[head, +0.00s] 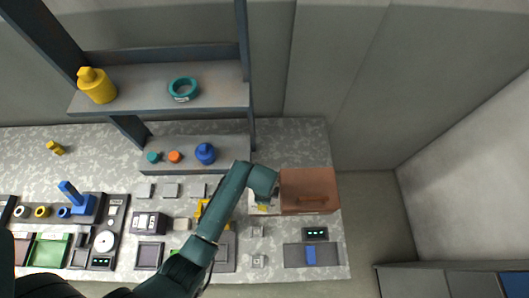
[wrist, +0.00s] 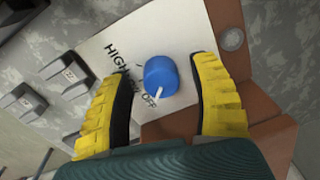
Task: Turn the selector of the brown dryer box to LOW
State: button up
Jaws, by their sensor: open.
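The brown dryer box (head: 308,186) stands at the right end of the counter in the head view, and brown parts of it show in the wrist view (wrist: 262,132). Its pale panel (wrist: 112,28) carries a blue selector knob (wrist: 160,72) with a white pointer mark. The mark points toward the OFF label. HIGH is readable; the label between HIGH and OFF is partly covered by a finger. My gripper (wrist: 162,64) is open, its yellow fingers on either side of the knob with visible gaps. In the head view my gripper (head: 263,207) is at the box's left side.
Small dark numbered blocks (wrist: 68,75) lie left of the panel. In the head view, a display unit (head: 315,233) and a dark tray with a blue piece (head: 310,255) sit in front of the box. A shelf with a yellow bottle (head: 97,87) rises behind at left.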

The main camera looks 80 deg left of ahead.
grip_shut()
dwell(0.3)
jog(key=shift+r+m+p, duration=0.15)
jog(key=shift+m+p, duration=0.25)
jog(key=shift+p, duration=0.05)
jog(key=m+p, duration=0.2)
jog(key=shift+m, duration=0.4)
jog(key=shift+s+m+p, duration=0.1)
jog(key=shift+m+p, duration=1.05)
jog(key=shift+m, duration=1.45)
jog(key=shift+f, duration=0.2)
grip_release()
